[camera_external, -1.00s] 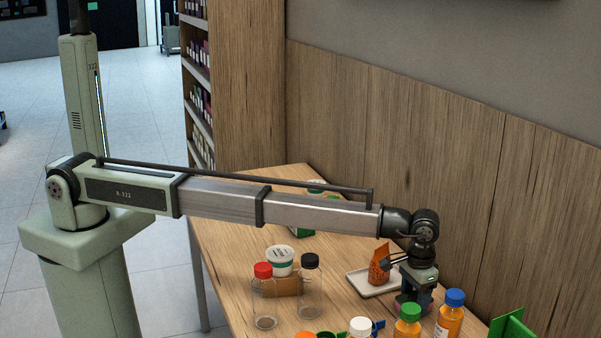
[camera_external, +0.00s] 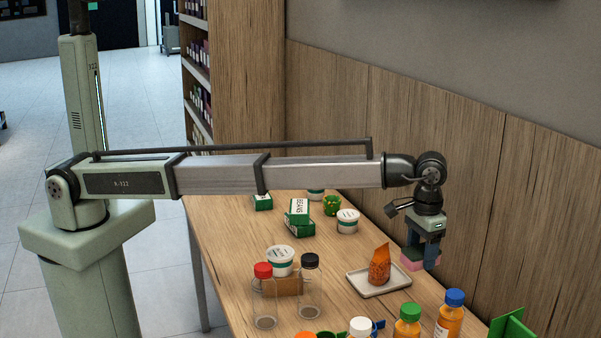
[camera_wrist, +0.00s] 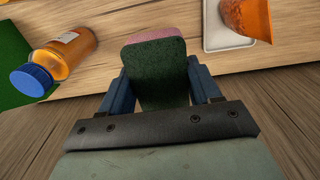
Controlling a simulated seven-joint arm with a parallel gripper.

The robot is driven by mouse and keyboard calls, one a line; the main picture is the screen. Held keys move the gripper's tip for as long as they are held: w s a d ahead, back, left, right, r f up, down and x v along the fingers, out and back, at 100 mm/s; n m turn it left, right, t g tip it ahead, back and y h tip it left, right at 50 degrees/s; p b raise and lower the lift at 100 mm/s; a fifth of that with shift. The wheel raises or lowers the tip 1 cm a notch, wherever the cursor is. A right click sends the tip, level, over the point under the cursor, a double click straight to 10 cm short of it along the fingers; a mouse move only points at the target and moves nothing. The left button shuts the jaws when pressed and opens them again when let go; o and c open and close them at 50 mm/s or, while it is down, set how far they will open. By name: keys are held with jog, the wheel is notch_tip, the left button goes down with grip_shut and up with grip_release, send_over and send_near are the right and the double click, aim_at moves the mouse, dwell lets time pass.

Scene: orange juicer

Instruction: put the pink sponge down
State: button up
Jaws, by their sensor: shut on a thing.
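My gripper (camera_external: 422,252) is shut on the pink sponge (camera_external: 412,264) and holds it above the table near the wooden wall panel. In the wrist view, the sponge (camera_wrist: 156,72) sits between the two blue fingers of my gripper (camera_wrist: 158,90). It has a dark green face and a pink far edge. In the external view, the fingers hide part of it.
A white tray (camera_external: 352,279) holding an orange packet (camera_external: 380,265) lies left of and below my gripper. Bottles with blue (camera_external: 454,298) and green (camera_external: 410,313) caps stand near the front. Clear bottles (camera_external: 264,307), tubs and green boxes (camera_external: 299,219) stand farther left and back.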

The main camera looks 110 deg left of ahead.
jog(key=shift+r, duration=0.9)
jog(key=s+a, duration=0.9)
jog(key=s, duration=0.3)
send_over(335, 255)
notch_tip(335, 255, down, 5)
jog(key=shift+f, duration=5.2)
jog(key=shift+f, duration=0.1)
jog(key=o, duration=1)
